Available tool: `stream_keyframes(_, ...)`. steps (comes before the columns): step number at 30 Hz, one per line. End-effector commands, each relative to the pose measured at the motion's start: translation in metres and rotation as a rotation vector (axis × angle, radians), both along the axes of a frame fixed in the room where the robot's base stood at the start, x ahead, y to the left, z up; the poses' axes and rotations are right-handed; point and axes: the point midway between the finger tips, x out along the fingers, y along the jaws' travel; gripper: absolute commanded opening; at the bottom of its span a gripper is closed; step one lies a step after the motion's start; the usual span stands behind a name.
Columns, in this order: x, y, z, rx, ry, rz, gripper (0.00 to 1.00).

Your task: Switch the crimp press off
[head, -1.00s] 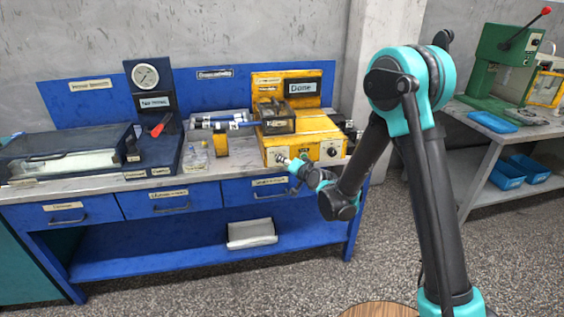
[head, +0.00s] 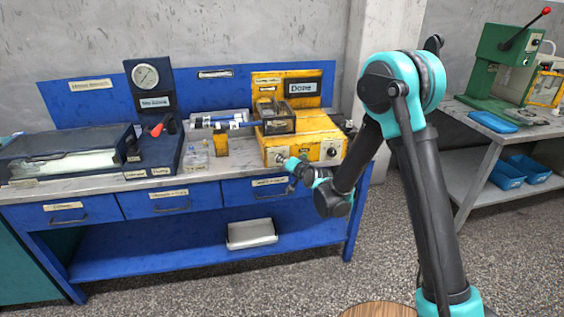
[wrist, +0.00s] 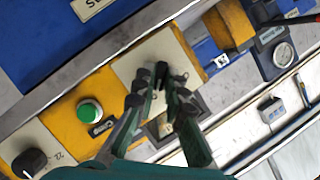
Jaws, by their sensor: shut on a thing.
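The crimp press is the yellow machine (head: 308,142) on the right end of the blue bench, with a display (head: 304,87) reading "Done". In the wrist view, its yellow front (wrist: 68,107) carries a green button (wrist: 90,110), a black knob (wrist: 29,162) on a pale plate, and another pale plate (wrist: 135,65). My gripper (wrist: 161,76) is shut on a small dark knob at that second plate; the fingers mostly hide it. In the head view, my gripper (head: 284,160) touches the left part of the press front.
A gauge station (head: 146,76) with a red lever (head: 157,130) is further left. A green press (head: 498,62) stands on the right table. Floor in front is clear.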

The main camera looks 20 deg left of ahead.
Motion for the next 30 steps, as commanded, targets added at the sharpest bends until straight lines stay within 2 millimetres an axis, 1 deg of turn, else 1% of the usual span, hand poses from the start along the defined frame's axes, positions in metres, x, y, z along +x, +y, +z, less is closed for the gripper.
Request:
stream_keyframes(8, -0.0006, 0.0003, 0.0003, -0.034, -0.020, 0.001, 0.00)
stream_keyframes(14, -0.0016, 0.0013, 0.0011, -0.127, -0.077, 0.002, 0.00)
stream_keyframes(30, -0.0036, 0.0049, 0.0025, -0.547, -0.336, 0.002, 0.00)
